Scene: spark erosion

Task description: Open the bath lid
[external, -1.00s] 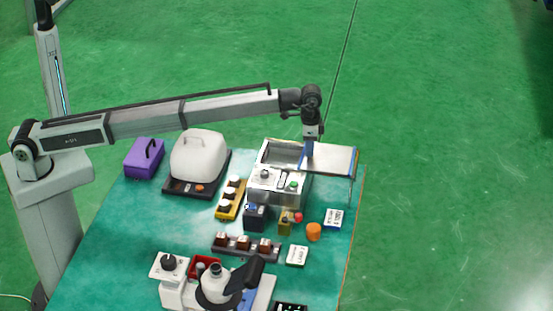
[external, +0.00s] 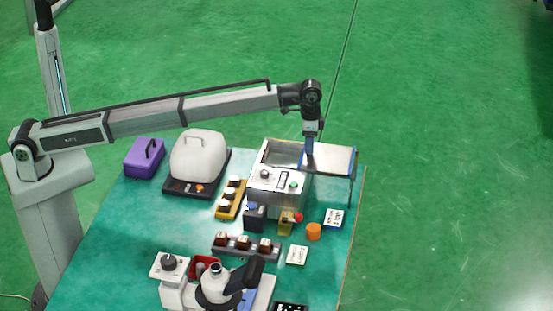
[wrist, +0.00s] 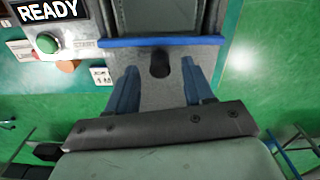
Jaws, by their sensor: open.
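The bath (external: 258,158) is a pale metal box at the table's far right, its dark interior showing at the top. A flat grey lid plate (external: 333,159) with a blue edge lies level to its right, beyond the box's side. My gripper (external: 309,155) points down at the plate's left part, near the bath's opening. In the wrist view, my open gripper (wrist: 159,66) has its blue fingers on either side of a dark round knob (wrist: 160,64), with gaps on both sides. A blue strip (wrist: 150,42) runs just beyond the knob. Finger contact with the plate cannot be told.
The bath's front panel has a green button (wrist: 47,43) and a READY display (wrist: 47,10). A yellow rack (external: 230,200), a dark block (external: 254,217) and an orange cylinder (external: 313,231) stand in front. A white-covered unit (external: 198,157) is left. Open floor lies right.

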